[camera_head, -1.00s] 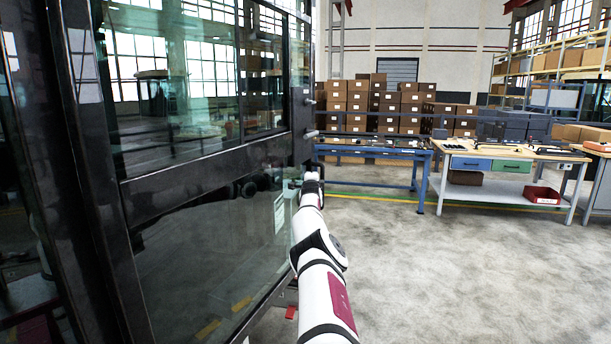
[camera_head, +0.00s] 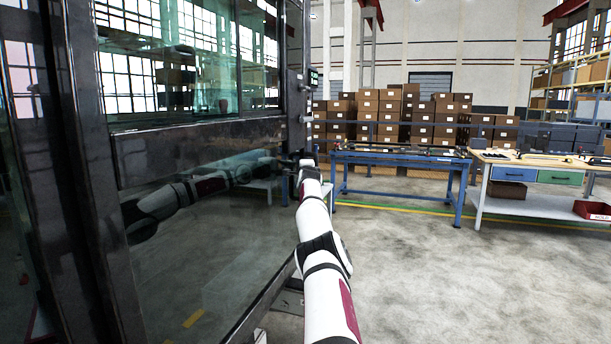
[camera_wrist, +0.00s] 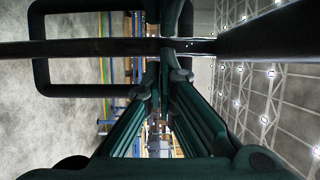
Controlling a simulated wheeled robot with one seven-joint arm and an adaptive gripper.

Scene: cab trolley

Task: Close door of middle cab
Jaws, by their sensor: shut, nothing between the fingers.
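The cab door (camera_head: 180,135) fills the left of the head view: a dark frame with large glass panes, seen at an angle. Its right edge carries small fittings (camera_head: 308,118). My arm reaches forward along the glass, and my gripper (camera_head: 307,163) is at the door's right edge, small and partly hidden by the arm. In the wrist view my gripper (camera_wrist: 163,70) shows dark green fingers, shut and empty. A dark bar (camera_wrist: 90,47) and a rounded black loop (camera_wrist: 38,75) lie across and beside the fingertips; I cannot tell whether they touch.
A blue-framed table (camera_head: 400,157) stands beyond my gripper, with a workbench (camera_head: 535,165) to its right. Stacked cartons (camera_head: 390,110) stand behind them. The concrete floor (camera_head: 430,270) to the right of my arm is clear.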

